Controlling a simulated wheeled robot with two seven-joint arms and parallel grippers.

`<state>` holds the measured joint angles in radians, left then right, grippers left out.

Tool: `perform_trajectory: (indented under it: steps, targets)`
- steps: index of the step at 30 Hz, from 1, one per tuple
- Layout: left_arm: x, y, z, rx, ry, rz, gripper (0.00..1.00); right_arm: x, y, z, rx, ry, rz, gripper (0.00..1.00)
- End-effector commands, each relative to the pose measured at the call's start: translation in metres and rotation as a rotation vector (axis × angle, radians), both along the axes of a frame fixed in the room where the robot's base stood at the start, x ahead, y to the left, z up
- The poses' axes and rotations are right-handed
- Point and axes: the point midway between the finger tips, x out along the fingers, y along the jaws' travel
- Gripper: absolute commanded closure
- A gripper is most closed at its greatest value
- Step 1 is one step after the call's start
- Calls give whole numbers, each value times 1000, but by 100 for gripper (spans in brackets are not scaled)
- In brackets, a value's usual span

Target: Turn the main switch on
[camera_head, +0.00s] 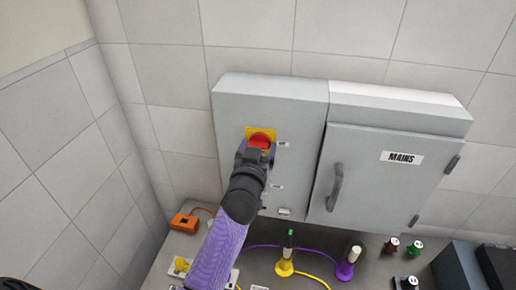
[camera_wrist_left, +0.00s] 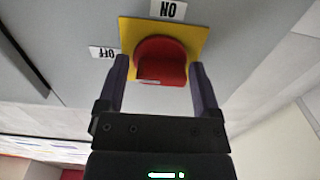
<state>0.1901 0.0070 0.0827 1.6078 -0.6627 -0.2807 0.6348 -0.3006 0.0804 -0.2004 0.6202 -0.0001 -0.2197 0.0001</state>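The main switch is a red rotary knob (camera_head: 260,139) on a yellow plate (camera_head: 249,131), on the front of the left grey cabinet (camera_head: 235,115). The knob (camera_wrist_left: 162,62) shows close up in the left wrist view. There an ON label (camera_wrist_left: 168,10) sits above the plate and an OFF label (camera_wrist_left: 103,53) at its left, both upside down. My left gripper (camera_head: 253,147) is at the knob. Its fingers (camera_wrist_left: 160,75) are spread, one on each side of the knob, with narrow gaps showing; contact is not clear. My right gripper is not in view.
A MAINS cabinet (camera_head: 375,180) with a door handle (camera_head: 335,187) adjoins on the right. Below stand a yellow post (camera_head: 284,268), a purple post (camera_head: 345,271), cables and an orange box (camera_head: 184,222). Dark boxes (camera_head: 462,270) stand at the lower right.

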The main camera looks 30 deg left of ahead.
Motion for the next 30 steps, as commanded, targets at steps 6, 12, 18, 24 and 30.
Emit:
perform_trajectory:
  steps: [6,12,18,24,30]
  targets:
    - [0,0,0,0,0,0,66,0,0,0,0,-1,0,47]
    - [0,0,0,3,1,0,83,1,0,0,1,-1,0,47]
    - [0,0,0,49,14,0,83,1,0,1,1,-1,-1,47]
    - [0,0,0,173,45,-1,83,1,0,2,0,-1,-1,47]
    - [0,0,0,350,91,-1,83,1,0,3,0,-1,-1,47]
